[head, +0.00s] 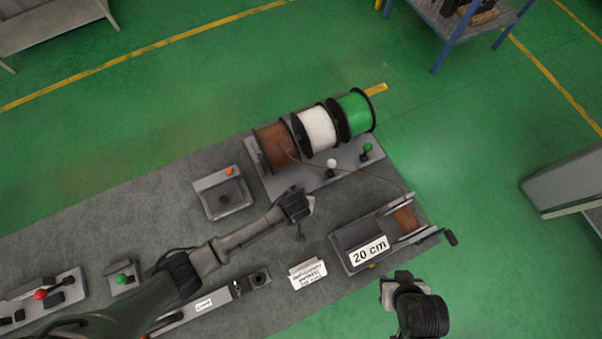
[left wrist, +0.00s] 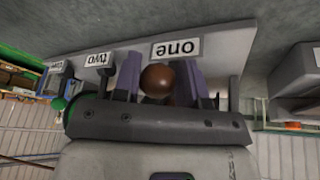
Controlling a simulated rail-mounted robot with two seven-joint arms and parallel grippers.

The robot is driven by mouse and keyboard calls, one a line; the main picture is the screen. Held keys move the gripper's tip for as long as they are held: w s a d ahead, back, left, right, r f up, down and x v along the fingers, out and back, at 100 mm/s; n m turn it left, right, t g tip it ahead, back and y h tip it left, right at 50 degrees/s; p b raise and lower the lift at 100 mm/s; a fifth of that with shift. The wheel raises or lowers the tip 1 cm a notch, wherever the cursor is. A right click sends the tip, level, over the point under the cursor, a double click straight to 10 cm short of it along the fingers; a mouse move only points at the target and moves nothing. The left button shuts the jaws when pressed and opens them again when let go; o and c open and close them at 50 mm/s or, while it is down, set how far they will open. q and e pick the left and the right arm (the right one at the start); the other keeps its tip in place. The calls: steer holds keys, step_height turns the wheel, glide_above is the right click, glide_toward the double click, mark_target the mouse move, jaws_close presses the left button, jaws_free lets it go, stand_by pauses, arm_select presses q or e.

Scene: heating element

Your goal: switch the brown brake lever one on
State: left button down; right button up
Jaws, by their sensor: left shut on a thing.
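The brown brake lever's round knob (left wrist: 158,79) shows in the left wrist view, between the two fingers of my left gripper (left wrist: 160,82). The label "one" (left wrist: 176,49) is upside down just above it. In the head view my left gripper (head: 297,205) is at the front edge of the spool stand, below the brown spool (head: 275,147), and hides the brown lever. The left gripper is shut on the knob. My right gripper (head: 398,284) is at the bottom, off the bench's front edge; its fingers are not clear.
The white lever (head: 331,163) and green lever (head: 367,148) stand to the right, before the white (head: 318,130) and green (head: 354,113) spools. A brown wire runs to a cranked winder (head: 406,219) by the "20 cm" box (head: 369,250). A grey button box (head: 224,197) lies left.

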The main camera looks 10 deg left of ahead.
arm_select(q)
steer(key=shift+w+a+r+g+h+p, duration=0.1)
steer(key=shift+w+r+g+h+p, duration=0.2)
steer(key=shift+p, duration=0.35)
steer(key=shift+a+r+g+h+p, duration=0.1)
steer(key=shift+r+g+p, duration=0.3)
steer(key=shift+p, duration=0.2)
steer(key=shift+w+a+r+g+h+p, duration=0.2)
steer(key=shift+w+g+h+p, duration=0.1)
steer(key=shift+g+h+p, duration=0.25)
steer(key=shift+w+a+r+n+g+h+p, duration=0.25)
steer(key=shift+w+g+h+p, duration=0.25)
steer(key=shift+g, duration=0.25)
steer(key=shift+w+a+n+g+h, duration=0.25)
steer(key=shift+w+a+g+h, duration=0.15)
steer(key=shift+g, duration=0.3)
steer(key=c, duration=0.7)
jaws_free()
steer(key=shift+c, duration=0.2)
steer(key=shift+r, duration=0.15)
